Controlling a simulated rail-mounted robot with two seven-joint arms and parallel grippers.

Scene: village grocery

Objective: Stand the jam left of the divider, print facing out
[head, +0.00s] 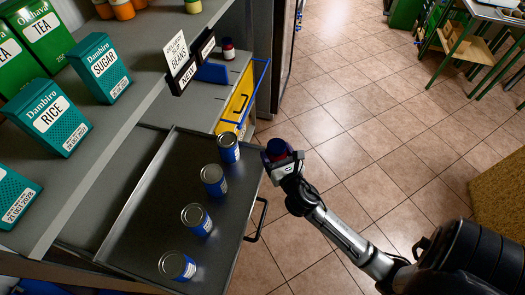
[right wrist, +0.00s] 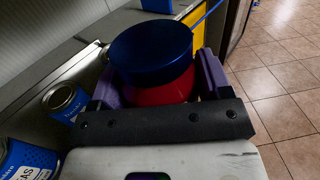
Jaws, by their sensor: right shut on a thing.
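My right gripper (head: 283,166) is shut on the jam (head: 276,148), a jar with a dark blue lid, held in the air just right of the pulled-out tray. In the right wrist view the jam (right wrist: 152,55) shows its blue lid and red body between purple fingers (right wrist: 155,90). Its print is not visible. A blue divider (head: 211,73) stands on the grey shelf behind the sign cards. A similar small jar with a dark lid (head: 228,47) stands on the shelf beyond it. My left gripper is not in view.
A dark pulled-out tray (head: 150,215) holds several blue cans (head: 213,180). Sign cards (head: 182,65) stand at the shelf edge. Teal and green boxes (head: 100,66) fill the left shelf.

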